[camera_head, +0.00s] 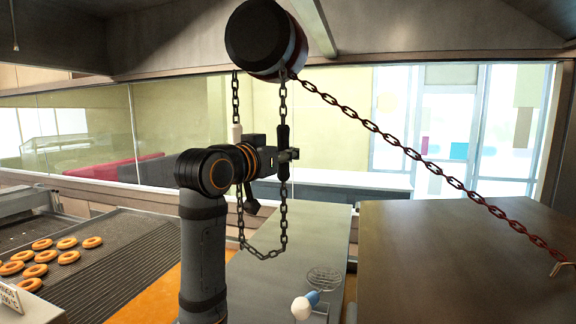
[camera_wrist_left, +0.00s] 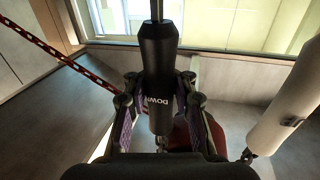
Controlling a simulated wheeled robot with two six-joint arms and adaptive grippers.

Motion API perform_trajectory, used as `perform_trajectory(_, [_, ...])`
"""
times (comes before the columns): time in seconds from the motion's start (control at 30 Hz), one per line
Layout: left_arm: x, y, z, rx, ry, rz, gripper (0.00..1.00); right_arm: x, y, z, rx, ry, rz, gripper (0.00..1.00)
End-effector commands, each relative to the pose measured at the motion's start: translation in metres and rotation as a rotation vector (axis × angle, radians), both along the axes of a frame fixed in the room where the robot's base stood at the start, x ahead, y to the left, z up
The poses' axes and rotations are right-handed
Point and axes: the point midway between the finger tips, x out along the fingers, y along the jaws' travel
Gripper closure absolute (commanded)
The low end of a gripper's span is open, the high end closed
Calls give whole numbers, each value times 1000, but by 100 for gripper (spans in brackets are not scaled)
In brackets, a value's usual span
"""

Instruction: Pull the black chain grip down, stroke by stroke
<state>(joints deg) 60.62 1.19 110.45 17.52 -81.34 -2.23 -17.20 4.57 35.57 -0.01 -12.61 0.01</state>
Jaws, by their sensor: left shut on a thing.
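The black chain grip (camera_head: 284,140) hangs upright on the right strand of a chain loop under a dark round hoist (camera_head: 262,38). My left gripper (camera_head: 290,155) is shut on its lower part. In the left wrist view the black grip (camera_wrist_left: 158,70) bears the word "DOWN" and sits between the two fingers (camera_wrist_left: 160,115). A white grip (camera_head: 235,132) hangs on the left strand; it also shows in the left wrist view (camera_wrist_left: 284,110). The chain loop (camera_head: 262,254) hangs below my gripper. My right gripper is in neither view.
A heavier chain (camera_head: 420,158) slopes from the hoist down to the right, turning red toward a hook (camera_head: 563,268). Ring doughnuts (camera_head: 40,256) lie on a wire conveyor at left. A grey counter (camera_head: 325,232) and a wide dark surface (camera_head: 455,250) lie below.

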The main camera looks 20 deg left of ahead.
Motion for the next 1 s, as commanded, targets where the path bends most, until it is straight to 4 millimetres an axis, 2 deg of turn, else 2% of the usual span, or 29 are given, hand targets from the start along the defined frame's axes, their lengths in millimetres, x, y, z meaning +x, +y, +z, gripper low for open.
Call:
perform_trajectory(0.3, [-1,0,0,-2,-3,0,100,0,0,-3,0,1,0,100])
perform_trajectory(1.0, [-2,0,-73,-2,0,-1,100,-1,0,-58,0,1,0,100])
